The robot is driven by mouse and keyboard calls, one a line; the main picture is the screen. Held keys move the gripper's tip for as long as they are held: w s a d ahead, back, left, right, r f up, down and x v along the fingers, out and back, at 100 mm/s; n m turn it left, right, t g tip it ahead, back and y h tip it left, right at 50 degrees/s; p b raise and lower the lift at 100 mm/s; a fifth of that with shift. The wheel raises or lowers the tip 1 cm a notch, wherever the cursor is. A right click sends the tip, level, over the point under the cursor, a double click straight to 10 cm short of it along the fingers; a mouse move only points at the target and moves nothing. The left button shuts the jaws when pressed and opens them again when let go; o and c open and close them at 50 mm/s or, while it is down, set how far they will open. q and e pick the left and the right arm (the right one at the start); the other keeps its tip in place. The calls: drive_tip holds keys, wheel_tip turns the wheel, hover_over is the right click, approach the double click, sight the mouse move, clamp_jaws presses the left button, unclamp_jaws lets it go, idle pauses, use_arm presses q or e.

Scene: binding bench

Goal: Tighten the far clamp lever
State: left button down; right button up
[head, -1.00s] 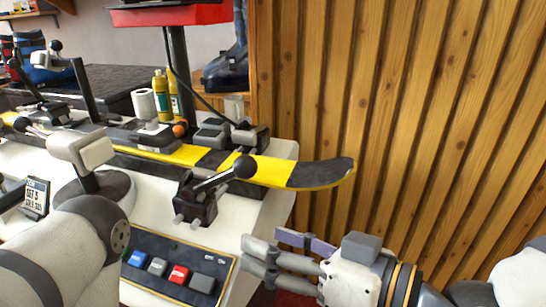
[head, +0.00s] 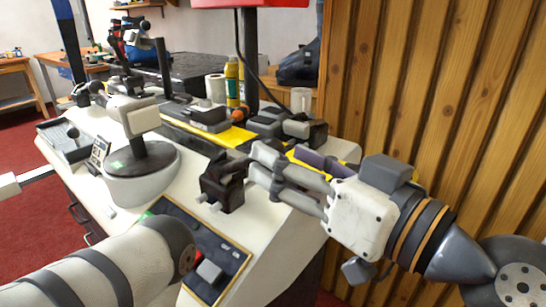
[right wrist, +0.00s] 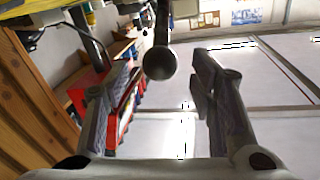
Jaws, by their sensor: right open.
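A clamp with a dark block (head: 222,187) stands at the right end of the bench, beside the yellow and black ski (head: 232,136). My right gripper (head: 262,165) is at this clamp, its fingers reaching left over the lever's side and hiding the lever in the head view. In the right wrist view, the lever's round dark knob (right wrist: 160,63) and its bar lie between the two open fingers, apart from both. The right gripper is open and holds nothing. My left arm comes in from the lower left, but I cannot make out its gripper.
A control panel (head: 238,257) with buttons lies on the bench front. A paper roll (head: 215,88) and a yellow bottle (head: 232,80) stand behind the ski. The ribbed wooden wall (head: 430,90) is close on the right. Red floor shows at left.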

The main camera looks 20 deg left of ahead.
sight(271, 145)
drive_tip(key=shift+x, duration=1.95)
clamp_jaws()
drive_tip(key=shift+r, duration=0.15)
